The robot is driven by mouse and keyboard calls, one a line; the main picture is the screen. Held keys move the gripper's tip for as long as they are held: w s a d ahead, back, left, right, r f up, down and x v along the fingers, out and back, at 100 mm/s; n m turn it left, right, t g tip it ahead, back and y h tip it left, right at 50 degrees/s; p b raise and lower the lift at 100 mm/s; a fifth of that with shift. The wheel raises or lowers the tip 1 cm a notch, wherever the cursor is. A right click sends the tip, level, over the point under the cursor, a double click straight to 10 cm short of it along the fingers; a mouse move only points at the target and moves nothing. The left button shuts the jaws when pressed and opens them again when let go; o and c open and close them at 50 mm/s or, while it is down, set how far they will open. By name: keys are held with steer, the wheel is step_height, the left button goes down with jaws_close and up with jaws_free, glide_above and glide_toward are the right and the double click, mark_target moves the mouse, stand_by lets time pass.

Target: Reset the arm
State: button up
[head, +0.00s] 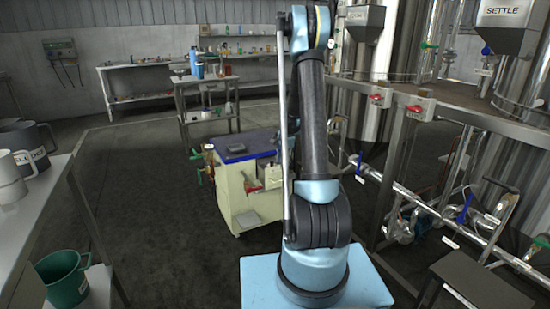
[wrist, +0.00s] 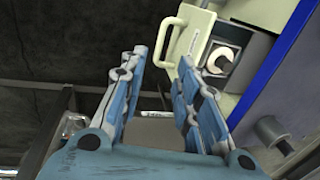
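My arm (head: 313,140) rises from its light blue base in the middle of the head view, with its upper part reaching the top edge of the picture. My gripper is not visible in the head view. In the wrist view my gripper (wrist: 160,62) has its two blue jointed fingers apart, with a clear gap between the tips. A grey-brown surface with a small white label shows low between the fingers; I cannot tell what it belongs to, and nothing is seen clasped at the tips.
A cream cart (head: 248,203) with a blue top stands just behind my arm; its cream side shows close by in the wrist view (wrist: 193,35). A bench with mugs and a green mug (head: 64,279) is left. Pipes and steel tanks (head: 520,55) stand right. Floor at centre left is clear.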

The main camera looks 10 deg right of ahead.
steer(key=s+a+r+n, duration=0.2)
steer(key=s+r+n, duration=0.2)
steer(key=s+r, duration=0.6)
steer(key=s+a+r+n, duration=0.1)
steer(key=s+r+n, duration=0.35)
steer(key=s, duration=0.85)
steer(key=s+f+n, duration=0.1)
steer(key=s+n, duration=0.2)
steer(key=s, duration=0.9)
steer(key=s+a+f+n, duration=0.1)
steer(key=s+f+n, duration=0.1)
steer(key=s, duration=1.1)
steer(key=shift+s+n+h, duration=0.3)
steer(key=shift+n, duration=0.25)
steer(key=shift+f, duration=0.1)
steer(key=shift+w+f, duration=0.2)
steer(key=shift+w, duration=0.25)
